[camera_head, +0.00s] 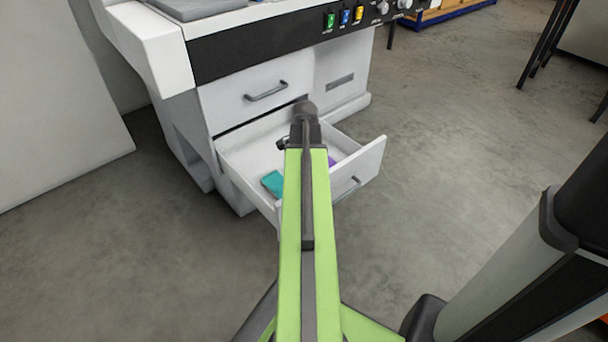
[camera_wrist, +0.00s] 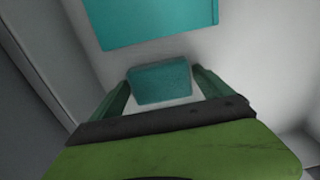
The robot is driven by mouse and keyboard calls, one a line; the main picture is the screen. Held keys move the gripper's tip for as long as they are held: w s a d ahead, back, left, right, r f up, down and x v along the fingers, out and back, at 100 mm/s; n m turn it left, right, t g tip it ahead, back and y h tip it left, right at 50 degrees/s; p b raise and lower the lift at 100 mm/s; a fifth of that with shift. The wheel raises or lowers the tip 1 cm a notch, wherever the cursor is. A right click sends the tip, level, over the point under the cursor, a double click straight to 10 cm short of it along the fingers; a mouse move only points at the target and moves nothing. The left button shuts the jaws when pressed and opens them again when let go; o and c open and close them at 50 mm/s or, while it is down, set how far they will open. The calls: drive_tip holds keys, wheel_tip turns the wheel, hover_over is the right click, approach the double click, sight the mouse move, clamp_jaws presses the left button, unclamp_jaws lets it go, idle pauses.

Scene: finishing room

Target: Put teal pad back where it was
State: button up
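The teal pad (camera_wrist: 160,83) is a small block between the two fingertips of my gripper (camera_wrist: 162,86) in the wrist view. The fingers touch its sides, so the gripper looks shut on it. In the head view my arm hides the fingertips and the held pad. A larger flat teal thing (camera_wrist: 155,22) lies beyond the fingers at the top of the wrist view. A teal thing (camera_head: 272,184) also shows in the open drawer (camera_head: 245,152), left of my arm; I cannot tell if it is the same one.
A purple thing (camera_head: 332,162) shows in the drawer right of my arm, mostly hidden. The drawer is pulled out of a white cabinet (camera_head: 255,80) with a shut drawer above. Pale drawer walls stand close around my gripper. The concrete floor (camera_head: 450,130) to the right is clear.

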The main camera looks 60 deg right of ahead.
drive_tip(key=shift+o, duration=0.7)
drive_tip(key=shift+r, duration=0.15)
wheel_tip(320, 180, up, 12)
drive_tip(key=p, duration=1.2)
drive_tip(key=w+a+n, duration=1)
drive_tip(key=w+a, duration=0.7)
drive_tip(key=a, duration=0.5)
drive_tip(key=w+a+n, duration=0.2)
drive_tip(key=a+n, duration=0.3)
drive_tip(key=a, duration=0.9)
drive_tip(key=w+a+n, duration=0.2)
drive_tip(key=a+n, duration=0.4)
drive_tip(key=a, duration=0.8)
drive_tip(key=shift+w+n, duration=0.3)
drive_tip(key=shift+w, duration=0.05)
